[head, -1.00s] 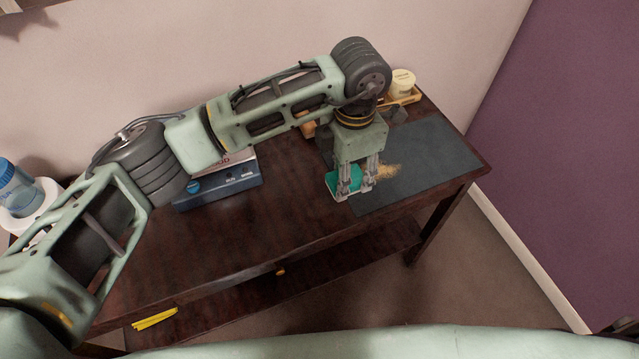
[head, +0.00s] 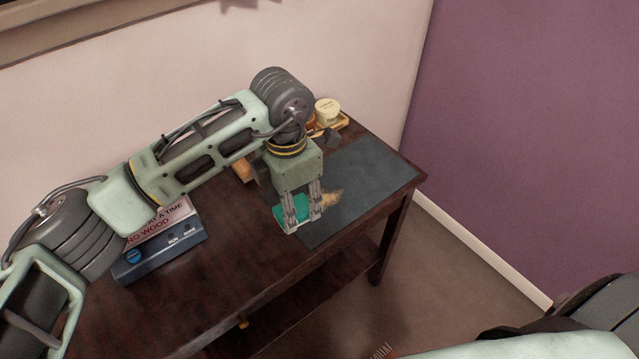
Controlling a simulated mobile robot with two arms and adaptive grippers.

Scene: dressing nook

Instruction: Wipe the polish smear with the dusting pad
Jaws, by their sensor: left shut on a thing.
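The dusting pad (head: 280,220) is a flat teal-green pad at the left edge of the dark grey mat (head: 375,178). My left gripper (head: 304,223) points down with its fingers at the pad and is shut on it. The polish smear (head: 332,197) is a yellowish-brown patch on the mat, just right of the fingers. The fingers partly hide both the pad and the smear. I cannot tell whether the pad presses on the surface. My right gripper is not in view.
A dark wooden table (head: 225,270) bears the mat. A blue box (head: 160,255) with printed signs stands at the left. A cream jar (head: 327,110) sits on a small wooden tray (head: 345,124) at the back. The table's front right is clear.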

